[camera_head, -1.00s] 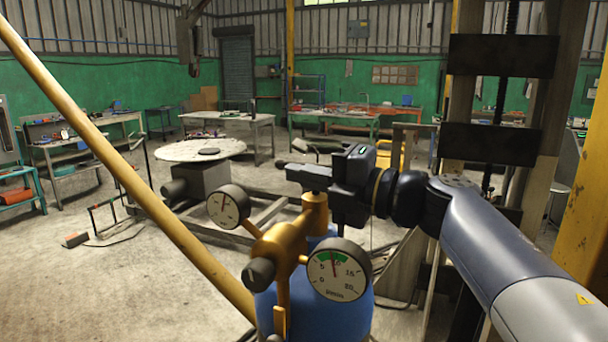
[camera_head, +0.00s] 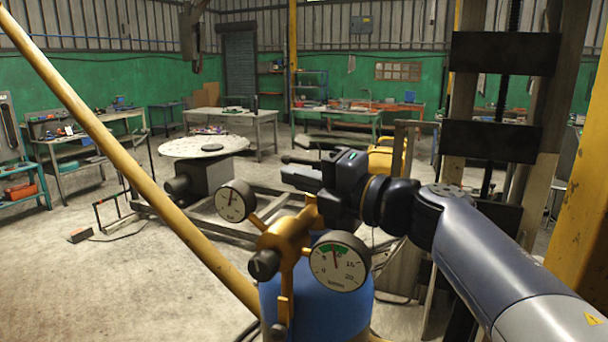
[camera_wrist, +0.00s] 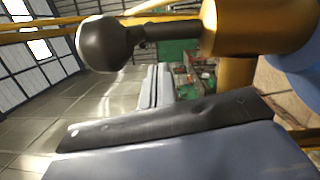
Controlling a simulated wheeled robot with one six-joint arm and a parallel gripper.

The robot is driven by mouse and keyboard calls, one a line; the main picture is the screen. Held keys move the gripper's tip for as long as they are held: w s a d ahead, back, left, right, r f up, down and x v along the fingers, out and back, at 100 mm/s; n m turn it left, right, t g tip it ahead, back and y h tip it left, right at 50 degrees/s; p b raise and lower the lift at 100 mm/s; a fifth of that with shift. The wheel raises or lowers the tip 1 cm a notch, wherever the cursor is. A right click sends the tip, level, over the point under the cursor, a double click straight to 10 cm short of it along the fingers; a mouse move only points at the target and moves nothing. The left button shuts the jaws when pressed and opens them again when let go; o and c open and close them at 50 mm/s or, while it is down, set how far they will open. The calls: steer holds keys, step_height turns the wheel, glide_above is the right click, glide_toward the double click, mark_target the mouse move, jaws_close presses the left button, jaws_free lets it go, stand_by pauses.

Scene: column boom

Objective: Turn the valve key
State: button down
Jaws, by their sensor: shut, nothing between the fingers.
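The blue cylinder (camera_head: 318,300) stands in the foreground with a brass valve and regulator body (camera_head: 285,235) on top. A dark round knob (camera_head: 264,265) sits on the brass body; the wrist view shows a dark knob (camera_wrist: 105,45) on a short stem beside brass. I cannot clearly make out a separate valve key. My gripper (camera_head: 291,169) is shut and empty, just above and behind the brass valve top, pointing left. In the wrist view a dark finger (camera_wrist: 170,122) lies across the lower part. Whether it touches the valve is hidden.
Two dial gauges, left (camera_head: 235,201) and right (camera_head: 340,261), flank the brass body. A yellow slanted pole (camera_head: 130,150) crosses the left. A round-topped stand (camera_head: 190,147) is behind, with workbenches along the green wall.

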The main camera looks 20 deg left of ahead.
steer(key=s+b+v, duration=0.1)
steer(key=b+v, duration=0.1)
steer(key=v, duration=0.8)
steer(key=shift+s+b, duration=0.4)
steer(key=shift+a, duration=0.2)
